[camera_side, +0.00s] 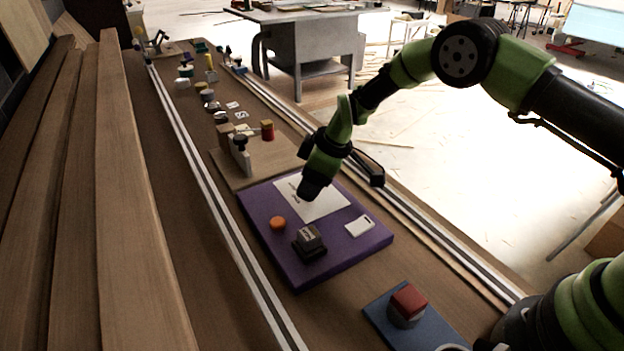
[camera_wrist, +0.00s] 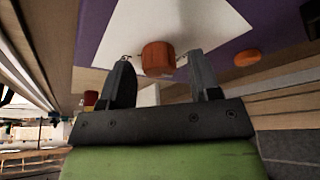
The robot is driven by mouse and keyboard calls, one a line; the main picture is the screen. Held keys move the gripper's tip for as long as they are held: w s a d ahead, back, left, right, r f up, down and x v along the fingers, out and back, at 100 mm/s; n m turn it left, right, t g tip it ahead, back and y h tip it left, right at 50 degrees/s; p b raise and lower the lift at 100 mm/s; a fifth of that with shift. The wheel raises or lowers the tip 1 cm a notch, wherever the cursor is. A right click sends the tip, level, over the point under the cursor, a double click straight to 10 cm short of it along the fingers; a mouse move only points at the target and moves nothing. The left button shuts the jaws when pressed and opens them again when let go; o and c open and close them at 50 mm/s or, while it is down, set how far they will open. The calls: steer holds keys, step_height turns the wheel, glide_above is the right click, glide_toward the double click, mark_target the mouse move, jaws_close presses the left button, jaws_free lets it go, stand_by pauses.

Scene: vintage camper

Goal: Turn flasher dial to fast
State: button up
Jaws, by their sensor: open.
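An orange-brown round knob (camera_wrist: 158,58), which looks like the flasher dial, stands on a white sheet (camera_wrist: 120,35) in the wrist view. The sheet (camera_side: 322,206) lies on a purple board (camera_side: 350,250) in the side view and bears small dark marks I cannot read. My gripper (camera_wrist: 162,75) is open, with one finger on each side of the knob; a gap shows on both sides. In the side view my gripper (camera_side: 308,194) is low over the sheet and hides the knob. The dial's setting cannot be read.
The board also holds an orange disc (camera_side: 278,222), a dark block with a pale top (camera_side: 310,240) and a white plate (camera_side: 359,226). A wooden board with a red-topped knob (camera_side: 267,130) lies behind. A blue board with a red block (camera_side: 408,300) is in front.

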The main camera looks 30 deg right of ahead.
steer(key=c, duration=0.9)
steer(key=m, duration=0.2)
steer(key=m+t+h, duration=0.1)
steer(key=m, duration=0.1)
steer(key=shift+m+h, duration=0.3)
steer(key=shift+m, duration=0.1)
steer(key=m+h, duration=0.2)
steer(key=m, duration=0.3)
steer(key=shift+a+f, duration=0.1)
steer(key=shift+a, duration=0.05)
steer(key=m+h, duration=0.1)
steer(key=m, duration=0.2)
steer(key=m+h, duration=0.1)
steer(key=m, duration=0.2)
steer(key=shift+g, duration=0.3)
steer(key=m+g+h, duration=0.1)
steer(key=m, duration=0.4)
steer(key=shift+a, duration=0.15)
steer(key=shift+g, duration=0.3)
